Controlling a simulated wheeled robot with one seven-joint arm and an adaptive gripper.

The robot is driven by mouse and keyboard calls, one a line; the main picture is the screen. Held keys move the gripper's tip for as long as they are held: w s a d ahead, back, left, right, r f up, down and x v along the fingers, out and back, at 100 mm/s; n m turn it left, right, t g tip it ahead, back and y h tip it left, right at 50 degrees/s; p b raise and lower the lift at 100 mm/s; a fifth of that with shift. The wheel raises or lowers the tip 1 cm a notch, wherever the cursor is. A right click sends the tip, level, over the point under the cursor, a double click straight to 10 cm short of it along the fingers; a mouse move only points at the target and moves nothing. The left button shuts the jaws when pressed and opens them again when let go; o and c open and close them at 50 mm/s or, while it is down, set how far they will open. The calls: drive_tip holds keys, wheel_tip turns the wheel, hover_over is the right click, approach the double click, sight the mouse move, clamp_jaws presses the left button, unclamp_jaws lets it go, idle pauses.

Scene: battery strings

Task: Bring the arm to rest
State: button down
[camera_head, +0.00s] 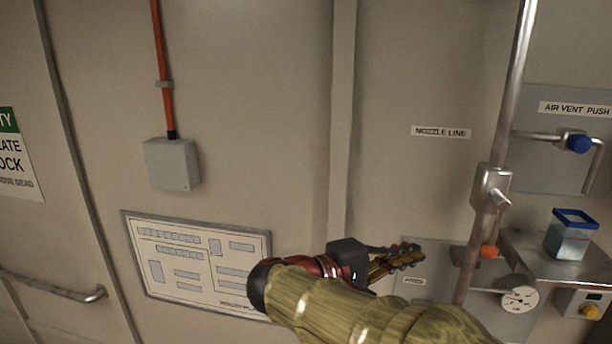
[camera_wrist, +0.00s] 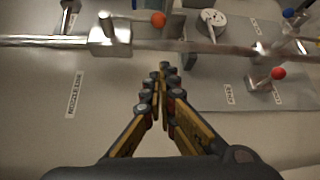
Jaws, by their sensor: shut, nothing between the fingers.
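My gripper (camera_head: 408,256) is at the lower middle right of the head view, at the end of my sleeved arm. Its fingers point right, towards the pipe and valves on the wall. In the wrist view my gripper (camera_wrist: 163,82) has its fingertips together with nothing between them. The fingertips appear apart from the metal pipe (camera_wrist: 190,46).
A vertical pipe (camera_head: 515,90) with a valve body (camera_head: 490,188) stands right of my gripper. An orange knob (camera_head: 489,251), a gauge (camera_head: 519,299) and a shelf with a blue-rimmed container (camera_head: 571,236) are close by. The wall at upper middle is clear.

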drive_tip(key=s+a+f+m+y+b, duration=0.1)
drive_tip(key=s+f+y+b, duration=0.4)
drive_tip(key=f, duration=0.6)
drive_tip(key=s+a+f+m+y+b, duration=0.1)
drive_tip(key=s+f+m+y+b, duration=0.1)
drive_tip(key=s+f+y+b, duration=0.3)
drive_tip(key=s+a+f+m+y+b, duration=0.2)
drive_tip(key=s+f+y+b, duration=0.3)
drive_tip(key=s+f, duration=0.5)
wheel_tip(320, 180, down, 8)
drive_tip(key=shift+r+y+b, duration=0.1)
drive_tip(key=shift+y+b, duration=0.3)
drive_tip(key=shift+b, duration=0.5)
drive_tip(key=shift+a, duration=0.1)
